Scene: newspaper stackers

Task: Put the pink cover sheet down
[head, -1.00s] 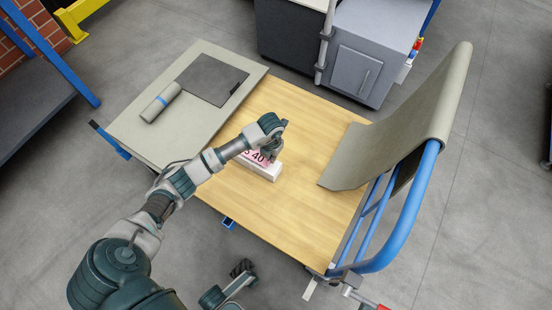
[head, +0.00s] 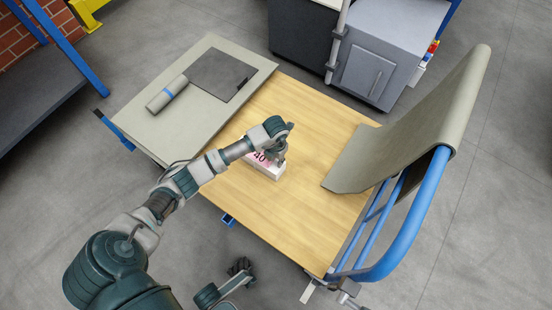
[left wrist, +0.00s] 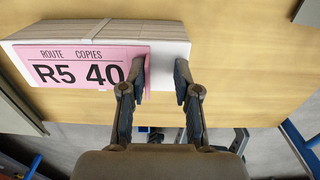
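The pink cover sheet (left wrist: 85,68) shows in the left wrist view, printed "ROUTE COPIES R5 40". In the head view the stack (head: 262,173) stands on the wooden deck, with the sheet partly hidden by my left gripper (head: 280,158). In the wrist view my left gripper (left wrist: 162,78) has its fingers apart with a clear gap between them. One finger overlaps the sheet's right edge; whether it touches cannot be told.
A grey-green sheeted board (head: 150,120) at the left holds a dark mat (head: 222,73) and a roll (head: 167,93). A grey-green cover (head: 425,115) hangs over the blue rail (head: 410,230) at the right. The wooden deck (head: 300,220) around the stack is clear.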

